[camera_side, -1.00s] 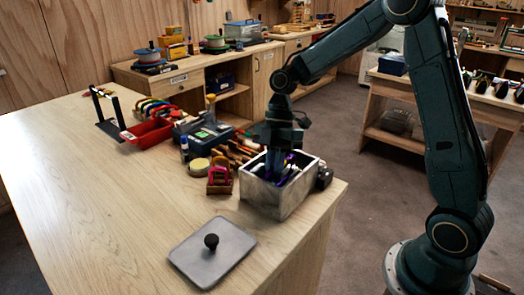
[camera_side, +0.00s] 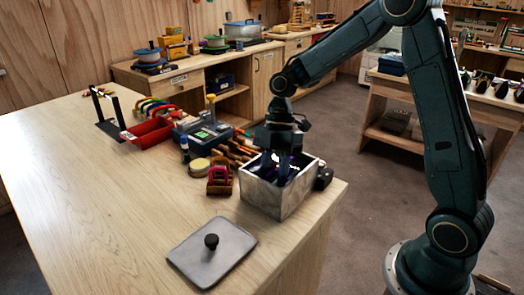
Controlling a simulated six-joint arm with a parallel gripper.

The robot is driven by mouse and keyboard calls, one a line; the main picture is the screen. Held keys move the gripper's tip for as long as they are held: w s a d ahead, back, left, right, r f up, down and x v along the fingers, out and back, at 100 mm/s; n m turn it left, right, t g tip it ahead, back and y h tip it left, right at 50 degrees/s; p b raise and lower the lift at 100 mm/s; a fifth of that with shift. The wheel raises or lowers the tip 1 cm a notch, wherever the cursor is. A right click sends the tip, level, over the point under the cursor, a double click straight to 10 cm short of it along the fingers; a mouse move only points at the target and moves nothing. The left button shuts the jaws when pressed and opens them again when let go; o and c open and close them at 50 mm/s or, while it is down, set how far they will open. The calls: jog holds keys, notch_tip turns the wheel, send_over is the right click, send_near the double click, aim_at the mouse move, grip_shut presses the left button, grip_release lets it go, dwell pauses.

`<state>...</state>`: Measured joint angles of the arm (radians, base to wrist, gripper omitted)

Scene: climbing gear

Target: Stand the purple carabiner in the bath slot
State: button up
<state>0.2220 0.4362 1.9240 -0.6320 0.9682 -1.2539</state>
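The bath is an open grey box (camera_side: 261,196) near the table's right edge. My gripper (camera_side: 281,172) points down into it from above, and its fingertips are below or level with the rim. A little purple, likely the purple carabiner (camera_side: 295,169), shows beside the fingers inside the box. The fingers and the box walls hide most of it, and I cannot tell whether it is between the fingers. The slot inside the bath cannot be made out.
A flat grey lid (camera_side: 212,252) with a black knob lies in front of the bath. A small wooden rack (camera_side: 220,187) with a red piece, brushes (camera_side: 232,156) and a red tray (camera_side: 152,132) stand to the left. A small black object (camera_side: 323,178) touches or nears the bath's right side.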

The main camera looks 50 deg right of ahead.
jog(key=shift+r, duration=0.15)
jog(key=v, duration=1.1)
jog(key=shift+d+r, duration=0.15)
jog(key=shift+r, duration=0.1)
jog(key=shift+w+r, duration=0.1)
jog(key=s+a+r+m+t+h, duration=0.2)
jog(key=s+a+r+m+t, duration=0.3)
jog(key=s+m, duration=0.45)
jog(key=s+d+f+m+t+h, duration=0.2)
jog(key=s+m, duration=0.6)
jog(key=s, duration=0.4)
jog(key=shift+s+d+t+h, duration=0.2)
jog(key=shift+d+t+h, duration=0.1)
jog(key=shift+t, duration=0.1)
